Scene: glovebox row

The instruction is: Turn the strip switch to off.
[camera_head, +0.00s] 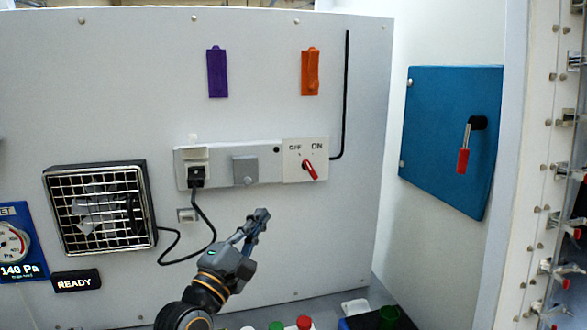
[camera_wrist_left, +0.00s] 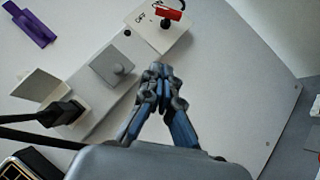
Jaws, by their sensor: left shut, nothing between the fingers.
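The strip switch (camera_head: 293,172) is a white panel at the right end of a wall-mounted power strip (camera_head: 217,162), marked OFF and ON along its top. Its red lever (camera_head: 310,170) slants from upper left to lower right; I cannot tell for sure which mark it is set to. The lever also shows at the top of the left wrist view (camera_wrist_left: 169,14). My left gripper (camera_head: 259,218) is shut and empty, below and left of the switch, apart from it. Its fingertips (camera_wrist_left: 160,72) meet in the wrist view. My right gripper is out of view.
A black plug (camera_head: 197,175) with a hanging cable and a grey socket cover (camera_head: 245,169) sit on the strip. A caged fan (camera_head: 100,208) is at left. A blue door (camera_head: 450,140) with a red-tipped handle is at right. Colored caps (camera_head: 304,322) stand below.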

